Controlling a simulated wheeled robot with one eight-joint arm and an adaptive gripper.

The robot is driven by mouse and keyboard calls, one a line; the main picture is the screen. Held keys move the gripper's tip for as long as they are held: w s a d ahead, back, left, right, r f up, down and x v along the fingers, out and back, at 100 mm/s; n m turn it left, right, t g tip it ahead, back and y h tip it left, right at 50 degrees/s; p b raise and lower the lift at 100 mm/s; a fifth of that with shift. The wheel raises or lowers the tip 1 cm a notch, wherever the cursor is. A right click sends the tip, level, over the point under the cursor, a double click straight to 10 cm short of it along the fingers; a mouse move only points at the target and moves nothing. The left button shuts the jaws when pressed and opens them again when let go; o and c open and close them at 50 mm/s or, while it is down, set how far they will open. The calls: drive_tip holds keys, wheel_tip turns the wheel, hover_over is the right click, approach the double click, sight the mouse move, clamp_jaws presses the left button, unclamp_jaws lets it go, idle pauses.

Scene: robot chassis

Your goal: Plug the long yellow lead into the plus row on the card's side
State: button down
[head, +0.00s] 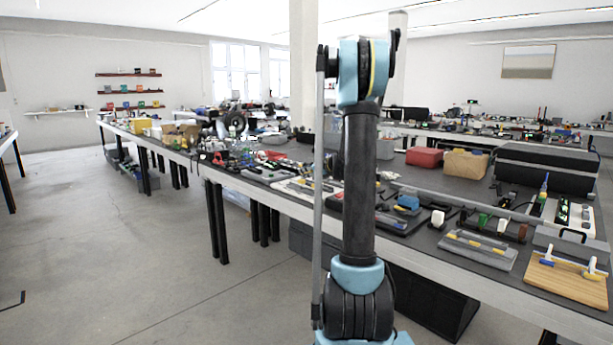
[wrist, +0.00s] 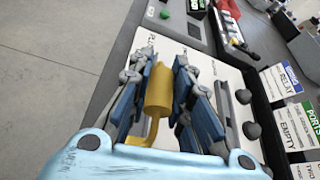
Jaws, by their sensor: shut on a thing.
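In the wrist view my gripper (wrist: 163,72) is shut on the yellow lead. The lead's thick yellow end (wrist: 159,88) sits between the two blue-and-grey fingers, and a thinner yellow part (wrist: 147,137) bends away toward my wrist. A white panel (wrist: 205,70) with small dark lettering lies beneath the fingers. Whether the lead's tip touches the panel is hidden. In the head view I cannot make out my gripper or the lead.
White label cards reading RELAY (wrist: 281,80), EMPTY (wrist: 298,128) and PORTS (wrist: 312,118) lie right of the panel, beside dark round knobs (wrist: 251,130). A grey strip with a green button (wrist: 164,15) lies beyond. Bare floor (wrist: 60,60) is at left.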

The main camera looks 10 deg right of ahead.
drive_tip(key=shift+f, duration=1.3)
drive_tip(key=c, duration=1.4)
unclamp_jaws()
drive_tip(key=shift+o, duration=0.2)
drive_tip(key=v, duration=1.2)
